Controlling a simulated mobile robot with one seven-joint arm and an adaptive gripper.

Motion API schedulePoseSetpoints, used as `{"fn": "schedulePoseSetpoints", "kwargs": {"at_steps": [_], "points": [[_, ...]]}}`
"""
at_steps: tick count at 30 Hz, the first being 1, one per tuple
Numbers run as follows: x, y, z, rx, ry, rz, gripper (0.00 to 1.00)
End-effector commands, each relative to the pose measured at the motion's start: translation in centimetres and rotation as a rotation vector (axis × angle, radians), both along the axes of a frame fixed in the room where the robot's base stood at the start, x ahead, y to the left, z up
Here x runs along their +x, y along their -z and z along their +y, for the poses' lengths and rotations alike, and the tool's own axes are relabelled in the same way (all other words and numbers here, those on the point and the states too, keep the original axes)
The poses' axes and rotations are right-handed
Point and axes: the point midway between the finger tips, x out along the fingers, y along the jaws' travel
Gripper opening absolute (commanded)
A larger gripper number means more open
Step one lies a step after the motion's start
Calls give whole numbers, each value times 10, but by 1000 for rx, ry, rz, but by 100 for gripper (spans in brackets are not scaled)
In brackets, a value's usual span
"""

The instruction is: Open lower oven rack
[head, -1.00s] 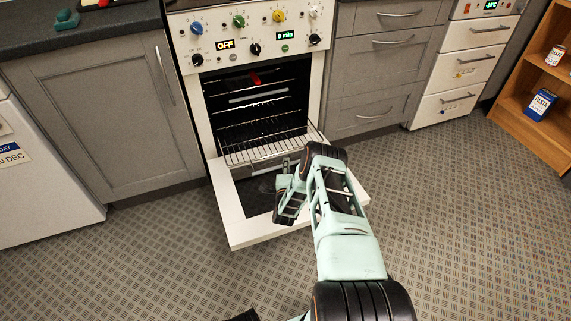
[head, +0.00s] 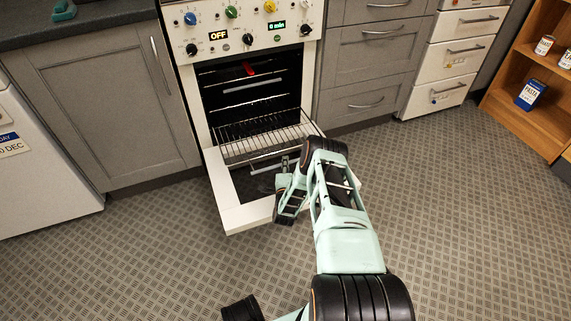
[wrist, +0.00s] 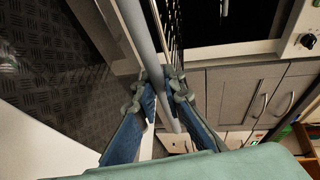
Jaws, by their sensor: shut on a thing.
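The oven (head: 203,110) is white, with its door (head: 232,205) folded down and open. The lower rack (head: 262,138) is a wire grid that sticks out of the cavity over the door. My gripper (head: 284,168) is at the front of this rack, above the door. In the wrist view my gripper (wrist: 165,88) is shut on a grey bar (wrist: 148,45), which runs between the fingers beside the rack wires (wrist: 175,28). The bar looks like the rack's front rail. My arm hides part of the door's right side in the head view.
An upper rack (head: 245,90) with a small red item stays inside the cavity. Grey cabinets (head: 105,110) flank the oven. White drawers (head: 452,68) and a wooden shelf (head: 528,105) stand at the right. The patterned floor (head: 160,260) in front is clear.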

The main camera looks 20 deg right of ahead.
Motion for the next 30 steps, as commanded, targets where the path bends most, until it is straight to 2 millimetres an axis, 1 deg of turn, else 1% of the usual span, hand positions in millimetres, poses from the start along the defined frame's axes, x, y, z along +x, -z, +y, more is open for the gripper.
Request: {"fn": "schedulePoseSetpoints", "kwargs": {"at_steps": [1, 6, 14, 17, 20, 23, 30], "points": [[1, -1, 0, 0, 0, -1, 10], [0, 0, 0, 0, 0, -1, 28], [0, 0, 0, 0, 0, 0, 28], [-3, 0, 2, 1, -1, 1, 28], [-11, -2, 5, 1, -1, 2, 28], [-24, -4, 11, 1, -1, 3, 28], [-65, -12, 29, 2, -2, 4, 28]]}}
